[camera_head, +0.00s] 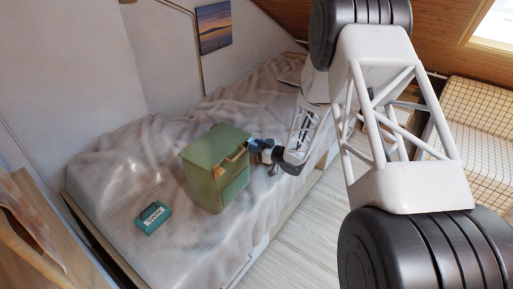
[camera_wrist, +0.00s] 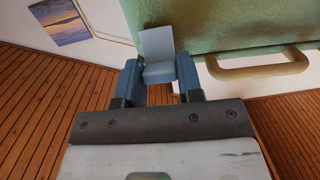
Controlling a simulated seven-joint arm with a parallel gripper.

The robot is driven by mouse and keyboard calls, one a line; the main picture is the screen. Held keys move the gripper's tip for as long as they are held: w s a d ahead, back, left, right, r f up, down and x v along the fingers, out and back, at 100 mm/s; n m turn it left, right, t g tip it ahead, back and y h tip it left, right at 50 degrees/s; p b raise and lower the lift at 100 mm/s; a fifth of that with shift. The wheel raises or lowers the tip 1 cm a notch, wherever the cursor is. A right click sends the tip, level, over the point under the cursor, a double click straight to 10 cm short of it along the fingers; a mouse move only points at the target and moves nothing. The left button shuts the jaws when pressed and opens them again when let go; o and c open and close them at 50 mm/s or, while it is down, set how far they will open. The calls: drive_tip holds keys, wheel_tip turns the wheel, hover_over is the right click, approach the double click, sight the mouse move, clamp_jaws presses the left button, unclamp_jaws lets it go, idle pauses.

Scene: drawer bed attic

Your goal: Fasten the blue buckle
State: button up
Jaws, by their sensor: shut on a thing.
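A green box (camera_head: 217,167) with a drawer-like front stands upright on the bed. A pale tan handle (camera_head: 233,155) sits on its side; the handle also shows in the wrist view (camera_wrist: 258,69), under the green face. My gripper (camera_head: 257,148) is at the box's right side, by the handle. In the wrist view, my gripper (camera_wrist: 159,78) has its two blue fingers on either side of a grey-blue buckle piece (camera_wrist: 158,46), with an upright plate and a lower block. The plate is beside the green edge; I cannot tell whether it touches. In the head view the buckle is hidden or too small.
A small teal box (camera_head: 152,218) with a white label lies on the bed to the left. The rumpled bed cover (camera_head: 125,165) is otherwise clear there. A picture (camera_head: 214,27) hangs on the wall. A checked couch (camera_head: 475,130) stands at right.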

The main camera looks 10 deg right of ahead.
drive_tip(key=shift+w+a+r+g+h, duration=0.1)
drive_tip(key=shift+w+r+g+h, duration=0.1)
drive_tip(key=shift+g+h, duration=0.25)
drive_tip(key=shift+w+a+r+g+h, duration=0.15)
drive_tip(key=shift+g+h, duration=0.2)
drive_tip(key=shift+h, duration=0.2)
drive_tip(key=shift+s, duration=0.1)
drive_tip(key=o, duration=0.9)
drive_tip(key=shift+o, duration=0.2)
drive_tip(key=shift+d, duration=0.1)
drive_tip(key=v, duration=0.7)
drive_tip(key=shift+s+d, duration=0.25)
drive_tip(key=shift+r, duration=0.15)
